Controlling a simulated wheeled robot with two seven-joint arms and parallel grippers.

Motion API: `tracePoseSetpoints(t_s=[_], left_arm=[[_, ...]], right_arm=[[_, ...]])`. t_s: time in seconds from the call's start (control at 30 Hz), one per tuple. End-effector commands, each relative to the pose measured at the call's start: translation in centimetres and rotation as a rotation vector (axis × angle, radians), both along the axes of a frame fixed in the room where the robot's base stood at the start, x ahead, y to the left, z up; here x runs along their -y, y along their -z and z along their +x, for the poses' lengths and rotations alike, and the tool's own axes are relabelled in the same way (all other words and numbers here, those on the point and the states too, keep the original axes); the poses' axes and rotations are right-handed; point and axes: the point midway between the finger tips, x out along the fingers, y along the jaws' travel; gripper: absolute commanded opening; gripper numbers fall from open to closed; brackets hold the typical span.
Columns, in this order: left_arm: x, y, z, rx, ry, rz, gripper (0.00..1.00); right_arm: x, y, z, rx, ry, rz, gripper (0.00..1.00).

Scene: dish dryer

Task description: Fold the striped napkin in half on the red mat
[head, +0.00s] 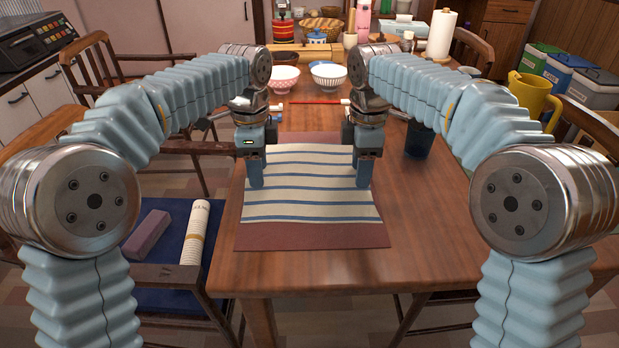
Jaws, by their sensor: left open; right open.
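The striped napkin (310,190), cream with blue stripes, lies spread flat on the red mat (312,236). The mat shows as a band along the near edge and a strip at the far edge. My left gripper (256,184) is open and points down at the napkin's left side. My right gripper (364,182) is open and points down at the napkin's right side. Neither holds anything that I can see. I cannot tell whether the fingertips touch the cloth. The grippers hide parts of the napkin's left and right edges.
Two bowls, one pink (284,79) and one striped (328,77), stand beyond the mat, with red chopsticks (315,102) nearer. A dark blue cup (418,140) stands right of my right gripper. A yellow pitcher (533,95) is at the right. The table's front right (420,245) is clear.

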Motion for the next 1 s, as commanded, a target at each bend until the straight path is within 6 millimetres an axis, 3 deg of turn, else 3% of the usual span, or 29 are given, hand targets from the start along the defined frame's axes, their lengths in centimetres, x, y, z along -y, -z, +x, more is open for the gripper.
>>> tracePoseSetpoints(t_s=[0.6, 1.0], left_arm=[[0.00, 0.11, -0.01, -0.003, 0.000, 0.001, 0.01], [-0.02, 0.13, -0.01, -0.003, 0.000, 0.002, 0.00]], right_arm=[[0.01, 0.04, -0.01, -0.001, 0.000, -0.001, 0.01], [0.01, 0.05, -0.01, -0.002, 0.000, -0.001, 0.00]])
